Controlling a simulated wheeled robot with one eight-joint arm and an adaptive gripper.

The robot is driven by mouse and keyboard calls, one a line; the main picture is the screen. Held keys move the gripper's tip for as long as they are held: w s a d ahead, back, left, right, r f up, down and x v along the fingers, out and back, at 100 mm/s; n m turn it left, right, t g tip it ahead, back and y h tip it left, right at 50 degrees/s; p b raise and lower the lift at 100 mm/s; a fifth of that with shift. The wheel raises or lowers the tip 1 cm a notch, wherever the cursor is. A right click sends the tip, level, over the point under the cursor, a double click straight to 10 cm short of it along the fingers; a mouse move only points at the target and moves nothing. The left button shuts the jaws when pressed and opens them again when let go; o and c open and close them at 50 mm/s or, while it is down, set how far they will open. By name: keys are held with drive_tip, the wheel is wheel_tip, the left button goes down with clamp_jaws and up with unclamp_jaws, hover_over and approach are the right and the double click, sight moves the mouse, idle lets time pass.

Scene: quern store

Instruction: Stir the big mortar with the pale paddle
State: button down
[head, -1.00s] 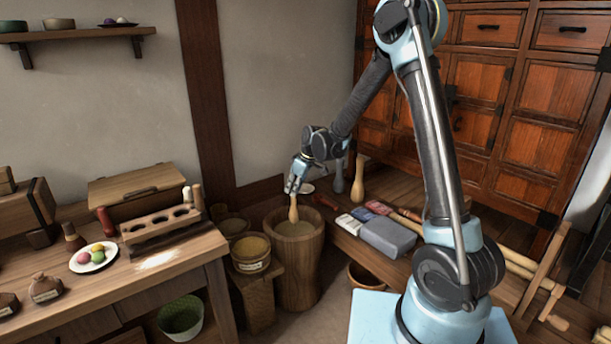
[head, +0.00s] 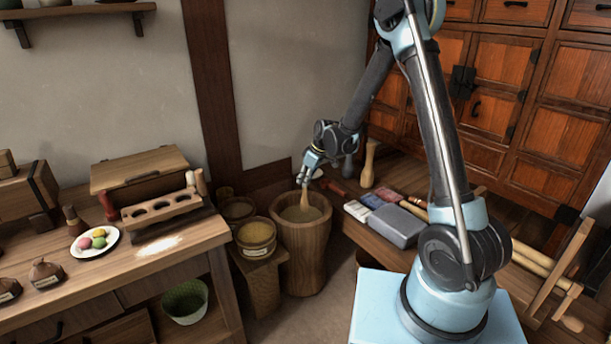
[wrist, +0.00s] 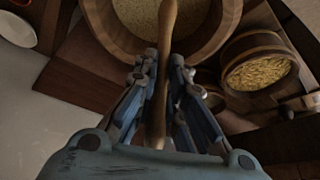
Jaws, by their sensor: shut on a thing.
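The big mortar (head: 302,255) is a tall wooden tub standing on the floor between the bench and the low shelf. It holds a pale grainy fill, which also shows in the wrist view (wrist: 140,18). My gripper (head: 308,172) is above the mortar's back right part, shut on the pale paddle (head: 304,198). The paddle points down into the mortar, and its lower end is at or near the fill; I cannot tell how deep. In the wrist view the paddle (wrist: 166,60) runs between the two fingers of my gripper (wrist: 165,70) and over the mortar's opening.
A small tub of grain (head: 256,236) stands on a stool close left of the mortar. The workbench (head: 195,240) with a plate of coloured balls (head: 95,241) is further left. A low shelf on the right holds a grey block (head: 397,227) and a pale wooden pestle (head: 369,163).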

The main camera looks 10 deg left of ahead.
sight(305, 201)
drive_tip(key=shift+f, duration=5.6)
